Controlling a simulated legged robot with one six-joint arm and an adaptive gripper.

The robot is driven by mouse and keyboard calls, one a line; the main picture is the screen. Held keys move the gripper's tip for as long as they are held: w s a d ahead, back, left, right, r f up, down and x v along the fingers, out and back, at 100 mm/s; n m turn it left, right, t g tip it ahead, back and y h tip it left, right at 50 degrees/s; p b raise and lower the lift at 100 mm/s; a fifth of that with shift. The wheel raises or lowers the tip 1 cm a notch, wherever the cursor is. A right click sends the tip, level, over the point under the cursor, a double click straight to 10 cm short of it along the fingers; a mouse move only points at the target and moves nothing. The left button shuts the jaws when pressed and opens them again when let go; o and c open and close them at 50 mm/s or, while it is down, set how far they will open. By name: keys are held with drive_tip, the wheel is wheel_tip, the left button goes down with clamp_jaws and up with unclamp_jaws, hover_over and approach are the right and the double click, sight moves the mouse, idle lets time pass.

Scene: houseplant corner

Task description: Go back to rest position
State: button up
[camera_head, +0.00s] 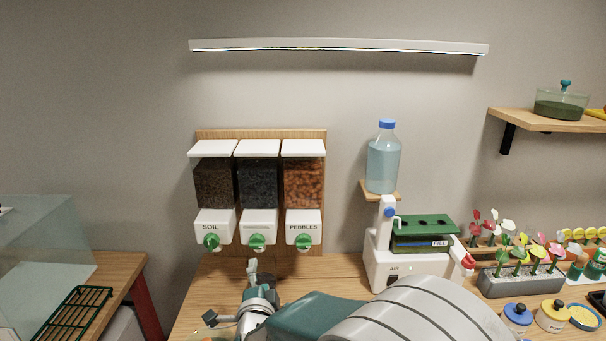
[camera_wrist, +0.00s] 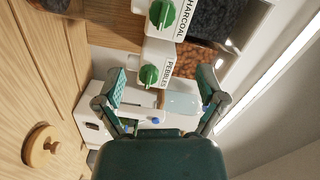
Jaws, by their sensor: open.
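My gripper (camera_wrist: 162,86) is open and empty in the wrist view, its two fingers spread wide apart. Between and beyond the fingers show the pebbles dispenser's green knob (camera_wrist: 149,74) and the pale blue bottle (camera_wrist: 182,103). In the head view my arm reaches over the wooden counter (camera_head: 205,285), and my gripper (camera_head: 253,268) is small and partly hidden by my wrist. It is below the dispensers, near the charcoal one (camera_head: 258,185). The soil dispenser (camera_head: 214,183) is left of it and the pebbles dispenser (camera_head: 303,183) right.
A white machine (camera_head: 380,268) with a green-topped tank and a water bottle (camera_head: 383,165) stands right of my arm. A grey planter of flowers (camera_head: 520,282) and lidded jars (camera_head: 553,315) are farther right. A glass case (camera_head: 40,240) and green rack (camera_head: 75,310) are left.

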drive_tip(key=s+d+r+n+g+y, duration=0.1)
drive_tip(key=d+r+n+g, duration=0.25)
drive_tip(key=d, duration=0.25)
drive_tip(key=s+d+n+g+h, duration=0.3)
drive_tip(key=s+d+n+g, duration=0.5)
drive_tip(key=s+d, duration=1.3)
drive_tip(key=s+r+n, duration=0.1)
drive_tip(key=s+n, duration=0.1)
drive_tip(key=s, duration=0.1)
drive_tip(key=shift+s+d, duration=0.2)
drive_tip(key=shift+s, duration=0.15)
